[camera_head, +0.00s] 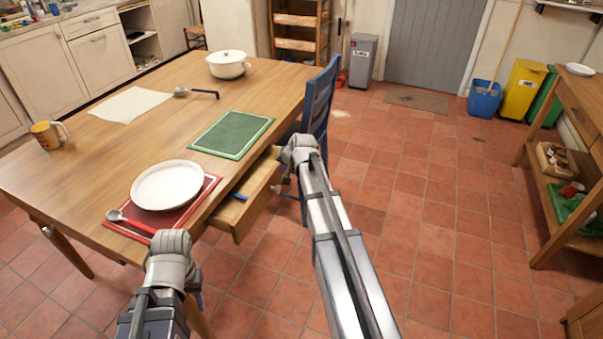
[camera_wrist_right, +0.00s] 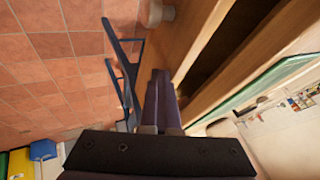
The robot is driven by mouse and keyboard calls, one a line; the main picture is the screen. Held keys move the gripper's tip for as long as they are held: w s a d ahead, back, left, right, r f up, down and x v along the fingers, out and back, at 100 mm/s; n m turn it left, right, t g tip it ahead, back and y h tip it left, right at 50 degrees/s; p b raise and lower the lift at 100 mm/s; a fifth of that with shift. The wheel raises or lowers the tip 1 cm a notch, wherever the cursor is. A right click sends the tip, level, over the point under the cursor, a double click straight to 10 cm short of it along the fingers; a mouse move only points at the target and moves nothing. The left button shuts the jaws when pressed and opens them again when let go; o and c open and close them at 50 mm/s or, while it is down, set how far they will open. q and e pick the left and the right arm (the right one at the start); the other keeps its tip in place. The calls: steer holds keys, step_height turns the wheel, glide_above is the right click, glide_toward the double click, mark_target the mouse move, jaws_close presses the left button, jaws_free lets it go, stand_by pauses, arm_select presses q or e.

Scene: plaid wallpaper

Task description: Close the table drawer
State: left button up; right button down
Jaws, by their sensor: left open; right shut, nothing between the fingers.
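The wooden table drawer (camera_head: 234,217) stands pulled out from the right long side of the table (camera_head: 85,188). A small blue item (camera_head: 238,197) lies inside it. My right gripper (camera_head: 290,160) is at the drawer's front, near its far end; its fingertips are hard to see there. In the right wrist view my right gripper (camera_wrist_right: 160,98) is shut and empty beside the drawer front (camera_wrist_right: 185,35), with a round knob (camera_wrist_right: 160,12) beyond; contact cannot be told.
A blue chair (camera_head: 318,100) stands just beyond the drawer and also shows in the right wrist view (camera_wrist_right: 125,70). A plate (camera_head: 167,185), spoon (camera_head: 117,216), green placemat (camera_head: 232,134), mug (camera_head: 46,133) and pot (camera_head: 228,65) are on the table.

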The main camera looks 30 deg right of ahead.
steer(key=w+a, duration=0.4)
steer(key=w, duration=0.1)
steer(key=shift+a, duration=0.1)
stand_by(0.5)
